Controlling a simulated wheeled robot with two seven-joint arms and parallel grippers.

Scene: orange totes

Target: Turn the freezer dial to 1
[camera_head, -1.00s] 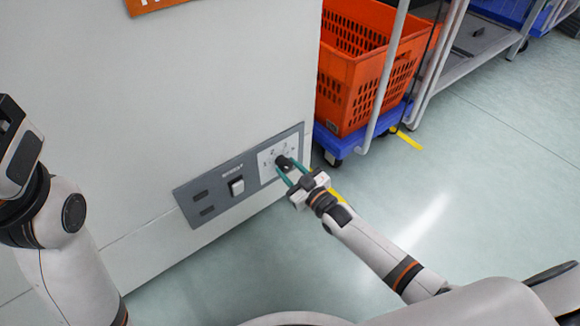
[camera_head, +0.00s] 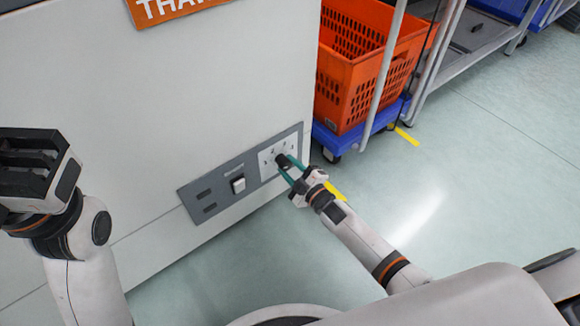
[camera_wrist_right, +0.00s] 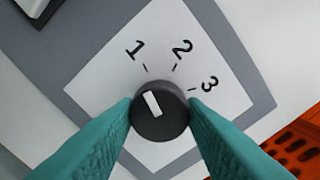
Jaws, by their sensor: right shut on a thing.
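The freezer dial is a round black knob (camera_wrist_right: 159,112) with a white pointer line, on a white plate (camera_wrist_right: 110,86) printed 1, 2 and 3. The pointer line leans up and left, roughly toward the tick by the 1. My right gripper (camera_wrist_right: 160,112) has its teal fingers closed on both sides of the knob. In the head view, my right gripper (camera_head: 288,167) reaches the dial at the right end of the grey control panel (camera_head: 218,188). My left gripper (camera_head: 35,165) is raised at the left edge, away from the panel; its opening cannot be made out.
The panel sits low on the large white freezer front (camera_head: 215,80) and also holds a white rocker switch (camera_head: 238,185). An orange tote (camera_head: 350,95) stands on a blue wheeled dolly (camera_head: 340,140) right of the freezer corner. The floor (camera_head: 490,190) at the right is clear.

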